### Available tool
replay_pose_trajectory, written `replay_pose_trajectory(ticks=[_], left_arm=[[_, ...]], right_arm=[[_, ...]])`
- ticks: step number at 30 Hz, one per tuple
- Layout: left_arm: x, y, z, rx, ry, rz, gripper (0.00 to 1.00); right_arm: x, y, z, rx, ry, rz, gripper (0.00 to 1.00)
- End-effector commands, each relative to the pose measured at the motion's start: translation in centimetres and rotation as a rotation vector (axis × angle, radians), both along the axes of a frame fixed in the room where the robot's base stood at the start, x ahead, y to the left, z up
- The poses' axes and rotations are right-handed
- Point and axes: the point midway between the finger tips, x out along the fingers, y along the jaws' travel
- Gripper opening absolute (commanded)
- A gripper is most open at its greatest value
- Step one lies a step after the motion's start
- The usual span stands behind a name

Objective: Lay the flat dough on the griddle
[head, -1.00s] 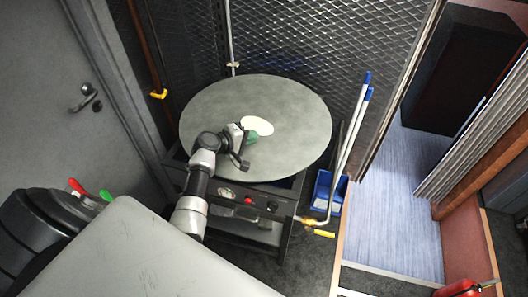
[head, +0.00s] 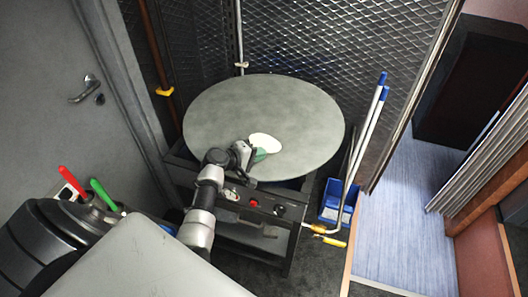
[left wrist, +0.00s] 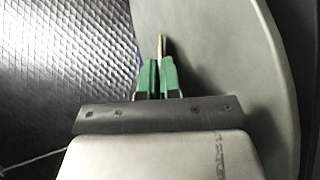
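The griddle (head: 225,110) is a large round grey plate on a dark stand; it also fills much of the left wrist view (left wrist: 225,60). The flat dough (head: 265,141) is a small white oval seen over the front half of the griddle. My left gripper (head: 257,154) has green fingers and reaches in over the griddle's front edge. In the left wrist view, its fingers (left wrist: 156,75) are closed on the dough (left wrist: 161,45), seen edge-on as a thin pale strip. I cannot tell whether the dough touches the griddle. My right gripper is out of view.
A mesh wall (head: 300,45) stands behind the griddle. A blue bin (head: 338,200) and blue-tipped white poles (head: 369,125) stand to its right. A yellow-handled gas pipe (head: 330,241) sticks out in front. A grey door (head: 50,100) is at left; open floor (head: 405,200) lies right.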

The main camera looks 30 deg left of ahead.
Motion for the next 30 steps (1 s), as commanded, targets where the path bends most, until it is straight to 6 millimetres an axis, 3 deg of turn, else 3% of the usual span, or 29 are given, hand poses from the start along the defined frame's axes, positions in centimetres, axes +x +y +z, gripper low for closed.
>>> replay_pose_trajectory(ticks=[4,8,17,30], left_arm=[[0.0,0.0,0.1,0.0,0.0,0.0,0.0],[0.0,0.0,0.1,0.0,0.0,0.0,0.2],[-0.2,0.1,0.2,0.0,0.0,0.001,0.2],[-4.6,1.8,2.2,0.002,0.0,0.001,0.2]], right_arm=[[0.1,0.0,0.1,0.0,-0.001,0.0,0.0],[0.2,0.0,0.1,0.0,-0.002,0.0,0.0],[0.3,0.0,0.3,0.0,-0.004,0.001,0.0],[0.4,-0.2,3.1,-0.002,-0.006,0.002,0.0]])
